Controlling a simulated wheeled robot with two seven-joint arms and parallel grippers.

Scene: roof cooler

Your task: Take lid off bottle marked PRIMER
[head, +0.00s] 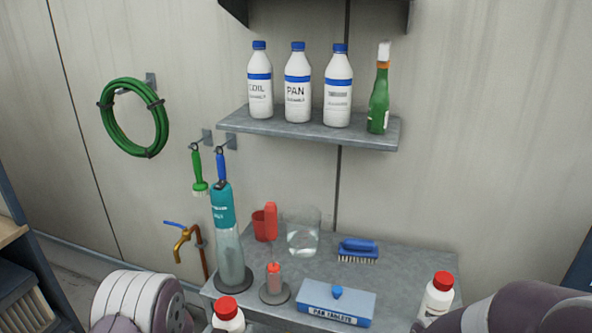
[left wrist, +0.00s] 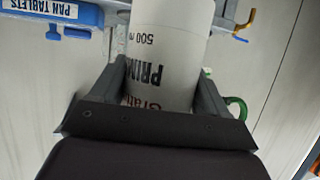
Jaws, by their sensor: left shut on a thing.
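My left gripper (left wrist: 172,80) is shut on a white bottle (left wrist: 172,42) in the left wrist view. Its black print is upside down there and reads "PRIM", partly hidden by a finger, with "500" beside it. Its lid is outside that view. In the head view, a white bottle with a red lid (head: 226,308) at the bottom edge, beside my left arm, appears to be this one; the lid is on. The left fingers are hidden in the head view. My right arm is at the lower right, but its gripper is not visible.
A second red-lidded white bottle (head: 437,297) stands at right by my right arm. The grey table (head: 400,262) also holds a PAN TABLETS box (head: 337,302), a blue brush (head: 358,249), a clear beaker (head: 303,236) and a tall teal-labelled bottle (head: 228,235). A shelf (head: 350,137) holds several bottles.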

